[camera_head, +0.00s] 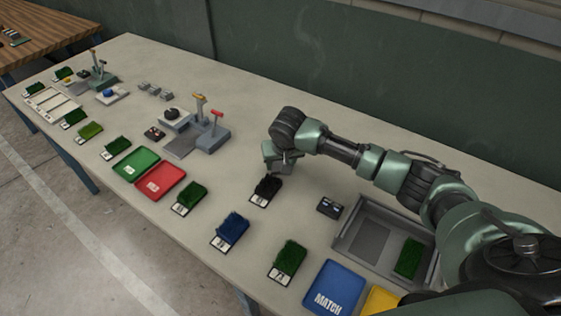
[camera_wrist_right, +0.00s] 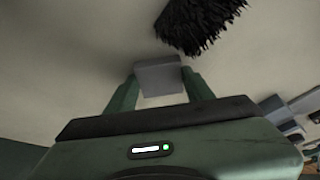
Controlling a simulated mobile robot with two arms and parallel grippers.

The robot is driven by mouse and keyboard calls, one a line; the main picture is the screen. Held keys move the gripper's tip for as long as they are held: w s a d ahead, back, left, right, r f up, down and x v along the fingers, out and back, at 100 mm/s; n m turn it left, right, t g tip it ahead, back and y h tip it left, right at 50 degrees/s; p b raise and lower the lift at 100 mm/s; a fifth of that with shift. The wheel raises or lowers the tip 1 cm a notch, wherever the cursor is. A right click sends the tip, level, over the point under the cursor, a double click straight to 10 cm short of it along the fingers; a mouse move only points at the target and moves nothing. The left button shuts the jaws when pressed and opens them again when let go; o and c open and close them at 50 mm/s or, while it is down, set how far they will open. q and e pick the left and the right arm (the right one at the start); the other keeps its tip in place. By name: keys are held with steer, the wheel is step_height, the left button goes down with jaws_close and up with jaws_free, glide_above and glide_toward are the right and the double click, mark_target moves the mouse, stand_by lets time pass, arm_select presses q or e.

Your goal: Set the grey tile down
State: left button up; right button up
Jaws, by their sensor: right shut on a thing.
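The grey tile (camera_wrist_right: 158,76) is a small, plain grey block between the two green fingers in the right wrist view. My right gripper (camera_wrist_right: 160,86) is shut on it. In the head view the right gripper (camera_head: 279,169) points down just behind the black turf sample (camera_head: 268,187); the tile cannot be made out clearly there. The black turf (camera_wrist_right: 200,24) shows just beyond the tile in the wrist view, apart from it in the picture. Whether the tile touches the table (camera_head: 325,160) is unclear. My left gripper is not in view.
A dark small box (camera_head: 329,207) and a grey tray (camera_head: 345,246) with a green turf sample (camera_head: 409,257) lie to the right. Blue turf (camera_head: 231,230), a red tray (camera_head: 160,183) and a lever stand (camera_head: 211,137) are nearby. The table behind the gripper is clear.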

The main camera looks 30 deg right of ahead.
steer(key=shift+f, duration=0.15)
steer(key=o, duration=1.4)
steer(key=shift+f, duration=0.1)
steer(key=shift+o, duration=0.2)
